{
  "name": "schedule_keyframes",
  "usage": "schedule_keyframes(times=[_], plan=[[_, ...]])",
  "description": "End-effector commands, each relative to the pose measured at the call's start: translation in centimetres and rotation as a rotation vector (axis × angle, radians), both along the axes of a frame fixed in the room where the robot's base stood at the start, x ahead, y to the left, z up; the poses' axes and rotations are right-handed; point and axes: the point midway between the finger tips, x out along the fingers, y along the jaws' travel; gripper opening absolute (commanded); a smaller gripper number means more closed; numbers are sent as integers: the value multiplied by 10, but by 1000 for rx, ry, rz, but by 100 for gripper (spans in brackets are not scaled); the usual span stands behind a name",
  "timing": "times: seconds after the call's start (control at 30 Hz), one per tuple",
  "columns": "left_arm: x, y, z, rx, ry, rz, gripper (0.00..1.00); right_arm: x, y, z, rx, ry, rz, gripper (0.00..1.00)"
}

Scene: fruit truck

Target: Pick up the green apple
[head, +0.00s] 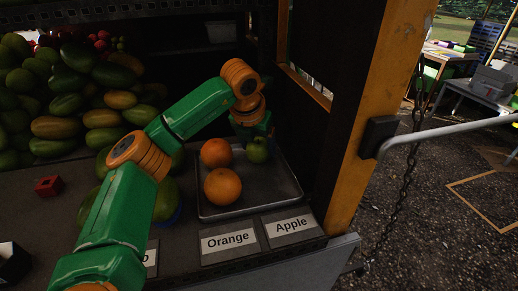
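The green apple (257,154) sits at the back of a grey metal tray (262,198), beside two oranges. My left arm reaches in from the lower left, over the counter. My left gripper (262,133) is just above and behind the apple, at the back of the tray. Its fingers are small, dark and partly hidden, so I cannot tell whether they are open or touch the apple. My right gripper is out of view.
One orange (215,153) is directly left of the apple and another orange (222,187) lies nearer the front. An Orange label (228,241) and an Apple label (290,226) lie before the tray. A wooden post (372,110) stands at right; mangoes (70,80) fill the left.

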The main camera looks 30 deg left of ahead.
Motion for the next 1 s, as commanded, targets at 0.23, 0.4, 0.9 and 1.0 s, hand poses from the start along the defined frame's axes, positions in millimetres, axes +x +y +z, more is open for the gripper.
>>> schedule_keyframes(times=[0.23, 0.4, 0.9, 1.0], plan=[[0, 0, 1, -1, -1, 0, 8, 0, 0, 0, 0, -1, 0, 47], [0, 0, 3, 0, -2, 0, 8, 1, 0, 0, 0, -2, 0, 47], [-67, -22, 104, 7, -12, -1, 8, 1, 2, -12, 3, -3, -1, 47], [-94, -32, 115, 6, -8, 0, 8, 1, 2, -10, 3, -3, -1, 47]])
